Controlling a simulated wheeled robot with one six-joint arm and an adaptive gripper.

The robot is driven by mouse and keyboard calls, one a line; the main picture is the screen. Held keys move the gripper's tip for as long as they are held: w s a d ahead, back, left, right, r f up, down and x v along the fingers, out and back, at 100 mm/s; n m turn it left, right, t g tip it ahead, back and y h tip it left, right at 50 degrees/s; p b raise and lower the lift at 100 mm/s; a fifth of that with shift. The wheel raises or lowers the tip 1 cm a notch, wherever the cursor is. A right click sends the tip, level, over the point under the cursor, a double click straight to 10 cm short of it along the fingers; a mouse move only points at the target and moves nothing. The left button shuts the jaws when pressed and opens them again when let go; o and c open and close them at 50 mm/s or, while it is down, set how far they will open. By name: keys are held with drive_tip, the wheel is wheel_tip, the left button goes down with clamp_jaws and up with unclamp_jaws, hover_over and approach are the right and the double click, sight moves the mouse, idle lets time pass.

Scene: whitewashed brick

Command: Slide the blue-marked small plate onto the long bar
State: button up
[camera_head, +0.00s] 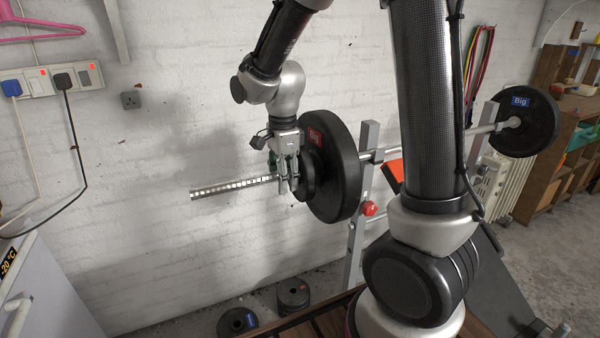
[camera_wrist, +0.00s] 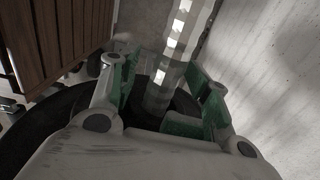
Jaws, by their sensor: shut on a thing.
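The long bar (camera_head: 225,188) lies level on a rack, its bare left end pointing left; it also shows in the wrist view (camera_wrist: 184,45). A big black plate with a red mark (camera_head: 338,168) is on the bar. My gripper (camera_head: 286,186) is at the bar, left of the big plate, shut on a small black plate (camera_head: 309,176) around the bar. This plate's mark is hidden, and I cannot tell whether it touches the big plate. In the wrist view the bar runs between my green-padded fingers (camera_wrist: 165,105). A blue-marked small plate (camera_head: 238,322) lies on the floor.
Red-marked small plates (camera_head: 293,294) are on the floor. A blue-marked big plate (camera_head: 524,121) is at the bar's far right end. The rack's grey post (camera_head: 362,190) stands beside the red-marked big plate. The whitewashed brick wall (camera_head: 150,240) is close behind the bar.

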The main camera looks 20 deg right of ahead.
drive_tip(key=shift+s+a+f, duration=0.1)
drive_tip(key=shift+s+f, duration=0.4)
drive_tip(key=shift+f, duration=0.3)
drive_tip(key=shift+w+a+r, duration=0.2)
drive_tip(key=shift+a+r, duration=0.05)
drive_tip(key=shift+r, duration=0.15)
drive_tip(key=shift+w+a+r, duration=0.1)
drive_tip(key=shift+r, duration=2.2)
drive_tip(key=shift+w+a+r, duration=0.1)
drive_tip(key=shift+r, duration=2.2)
drive_tip(key=shift+s, duration=0.1)
